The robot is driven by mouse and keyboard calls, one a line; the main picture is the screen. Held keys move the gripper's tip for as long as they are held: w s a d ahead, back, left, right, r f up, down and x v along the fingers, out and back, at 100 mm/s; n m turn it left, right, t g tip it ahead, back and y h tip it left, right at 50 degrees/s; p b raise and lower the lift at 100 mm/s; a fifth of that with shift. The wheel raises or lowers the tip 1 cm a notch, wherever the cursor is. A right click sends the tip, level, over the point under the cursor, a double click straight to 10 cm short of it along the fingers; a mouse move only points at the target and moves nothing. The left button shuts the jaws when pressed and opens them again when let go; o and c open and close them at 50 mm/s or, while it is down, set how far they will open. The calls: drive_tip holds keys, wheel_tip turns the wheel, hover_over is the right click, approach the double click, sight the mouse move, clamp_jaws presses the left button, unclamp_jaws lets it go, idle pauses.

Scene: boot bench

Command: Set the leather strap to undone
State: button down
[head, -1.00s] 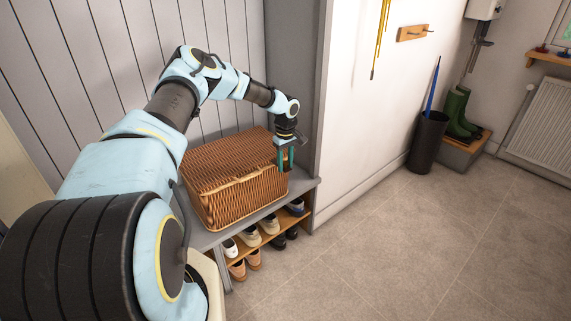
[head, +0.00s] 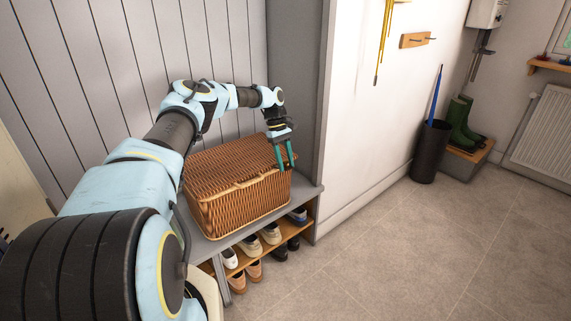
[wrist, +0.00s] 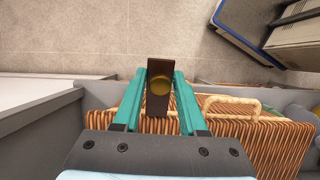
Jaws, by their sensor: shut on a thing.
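In the head view my gripper (head: 287,166) is at the right end of the wicker basket (head: 236,203), by the lid's front edge. The basket also shows in the wrist view (wrist: 265,140), below the strap. Its lid looks down. The strap itself is too small to make out in the head view.
The basket stands on a grey bench (head: 307,192) with several shoes (head: 250,245) on the shelf below. A grey side panel and white wall (head: 365,130) rise close to the right of my gripper. The tiled floor (head: 400,255) in front is clear.

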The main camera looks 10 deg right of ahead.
drive_tip(key=shift+a, duration=0.1)
drive_tip(key=c, duration=0.6)
unclamp_jaws()
drive_tip(key=b+v, duration=0.2)
drive_tip(key=v, duration=0.8)
drive_tip(key=shift+w+r+b, duration=0.15)
drive_tip(key=shift+r+b, duration=0.2)
